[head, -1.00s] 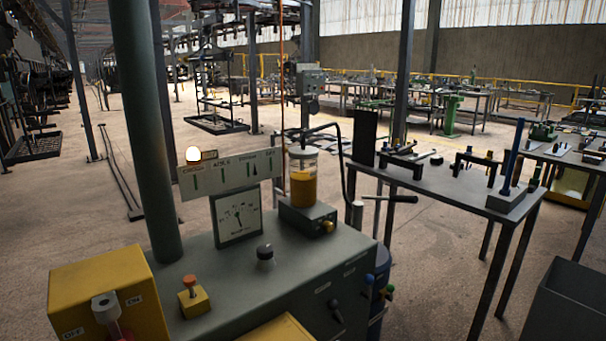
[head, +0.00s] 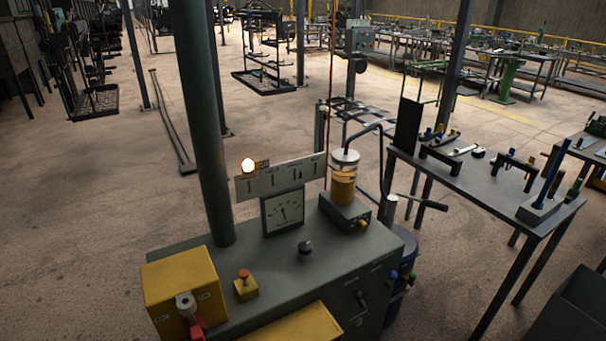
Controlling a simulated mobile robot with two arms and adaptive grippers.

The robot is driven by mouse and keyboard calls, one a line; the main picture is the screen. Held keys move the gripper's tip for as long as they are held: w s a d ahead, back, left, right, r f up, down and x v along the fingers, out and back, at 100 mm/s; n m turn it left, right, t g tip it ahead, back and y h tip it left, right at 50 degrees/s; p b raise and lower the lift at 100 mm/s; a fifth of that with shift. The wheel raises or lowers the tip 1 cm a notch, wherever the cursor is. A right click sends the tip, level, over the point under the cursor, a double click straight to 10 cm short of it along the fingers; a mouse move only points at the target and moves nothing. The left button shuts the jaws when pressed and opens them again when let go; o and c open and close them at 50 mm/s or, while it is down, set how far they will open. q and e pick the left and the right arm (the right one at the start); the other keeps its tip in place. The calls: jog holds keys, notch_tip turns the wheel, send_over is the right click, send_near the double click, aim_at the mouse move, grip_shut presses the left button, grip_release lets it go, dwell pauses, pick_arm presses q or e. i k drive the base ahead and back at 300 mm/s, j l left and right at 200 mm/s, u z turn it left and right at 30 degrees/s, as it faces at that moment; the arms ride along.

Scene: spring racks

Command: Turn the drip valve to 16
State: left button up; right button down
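A grey cabinet (head: 237,260) stands in front of me in the head view. On its back right sits a clear jar (head: 343,176) with yellow liquid, on a small dark box with a yellow knob (head: 363,223) on its front. A dial gauge (head: 284,211) with a white face stands left of the box; its reading is too small to tell. A black round knob (head: 305,247) stands on the cabinet top. No part is readably marked as the drip valve, and I cannot tell which it is. Neither of my grippers is in view.
A yellow switch box (head: 180,285) with a red-handled lever and an orange-topped button (head: 244,284) are on the cabinet's left. A lit lamp (head: 248,165) tops the sign panel. A green post (head: 200,120) rises behind.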

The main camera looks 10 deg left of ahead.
aim_at(362, 225)
jog(key=l+u, duration=0.7)
jog(key=l, duration=0.15)
